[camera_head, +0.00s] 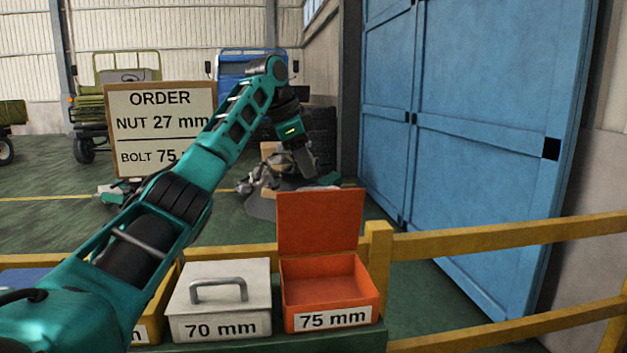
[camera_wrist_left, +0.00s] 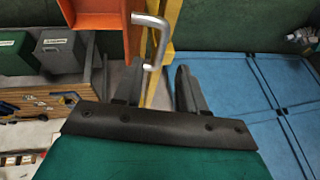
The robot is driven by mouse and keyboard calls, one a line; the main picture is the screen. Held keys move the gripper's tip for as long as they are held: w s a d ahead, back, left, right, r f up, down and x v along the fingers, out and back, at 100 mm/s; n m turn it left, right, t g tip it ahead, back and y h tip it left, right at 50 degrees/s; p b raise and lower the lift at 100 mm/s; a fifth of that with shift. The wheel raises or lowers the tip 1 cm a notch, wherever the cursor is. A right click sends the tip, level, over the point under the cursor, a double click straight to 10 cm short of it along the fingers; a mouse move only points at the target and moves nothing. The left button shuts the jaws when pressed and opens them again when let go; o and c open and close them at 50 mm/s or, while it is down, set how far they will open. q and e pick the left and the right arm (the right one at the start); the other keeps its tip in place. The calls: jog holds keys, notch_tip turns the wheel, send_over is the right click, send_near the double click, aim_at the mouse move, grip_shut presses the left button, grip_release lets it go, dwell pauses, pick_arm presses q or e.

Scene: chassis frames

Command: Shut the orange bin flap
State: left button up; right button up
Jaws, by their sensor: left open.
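The orange bin (camera_head: 330,284) stands at the right end of the row, labelled 75 mm, and looks empty. Its orange flap (camera_head: 320,222) stands open, roughly upright at the back edge. My left gripper (camera_head: 308,174) is above and behind the flap, pointing down; its fingertips are hard to make out there. In the left wrist view the open fingers (camera_wrist_left: 160,70) point towards a bent silver handle (camera_wrist_left: 157,38) beside an orange panel (camera_wrist_left: 100,22). The handle is close to the fingertips; I cannot tell whether they touch. My right gripper is not in view.
A closed white bin (camera_head: 220,306) labelled 70 mm stands left of the orange bin. A yellow rail (camera_head: 500,237) runs behind the bins and to the right. An order board (camera_head: 150,110) stands at the left, partly behind my arm. A tall blue door (camera_head: 470,110) is at the right.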

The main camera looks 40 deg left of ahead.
pick_arm(q)
jog(key=x, duration=0.5)
jog(key=shift+w+f, duration=0.1)
jog(key=shift+f, duration=0.05)
grip_shut()
dwell(0.5)
